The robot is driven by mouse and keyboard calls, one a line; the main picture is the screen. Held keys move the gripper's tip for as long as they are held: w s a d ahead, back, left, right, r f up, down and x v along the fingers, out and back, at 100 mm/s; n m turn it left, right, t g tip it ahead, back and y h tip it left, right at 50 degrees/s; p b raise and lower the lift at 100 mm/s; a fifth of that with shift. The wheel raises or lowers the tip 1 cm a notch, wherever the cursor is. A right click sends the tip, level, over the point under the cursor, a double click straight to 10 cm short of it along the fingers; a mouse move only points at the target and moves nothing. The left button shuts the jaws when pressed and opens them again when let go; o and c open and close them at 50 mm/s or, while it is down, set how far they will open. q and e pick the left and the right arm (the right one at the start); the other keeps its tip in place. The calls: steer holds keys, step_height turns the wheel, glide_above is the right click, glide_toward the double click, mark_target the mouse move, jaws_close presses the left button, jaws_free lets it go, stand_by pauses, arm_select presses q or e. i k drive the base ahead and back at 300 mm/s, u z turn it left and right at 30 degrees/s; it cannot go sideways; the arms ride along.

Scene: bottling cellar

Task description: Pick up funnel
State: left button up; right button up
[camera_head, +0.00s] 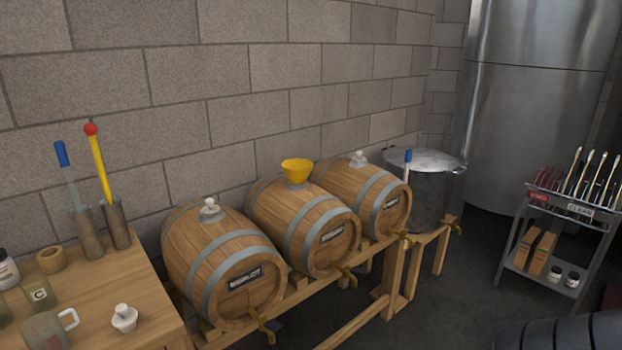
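The yellow funnel (297,170) stands upright in the top opening of the middle barrel (310,228). Its wide bowl faces up and its spout is hidden in the grey fitting below it. Neither of my grippers shows in the head view, and nothing is touching the funnel.
White stoppers close the left barrel (222,262) and the right barrel (366,193) beside it. All rest on a wooden rack (392,285) against the block wall. A wooden table (95,290) with small items stands at left. A metal pot (432,195) and a cart (545,240) stand at right.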

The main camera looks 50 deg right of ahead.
mark_target(298, 178)
steer(key=u, duration=1.05)
steer(key=i, duration=0.8)
steer(key=z, duration=2.95)
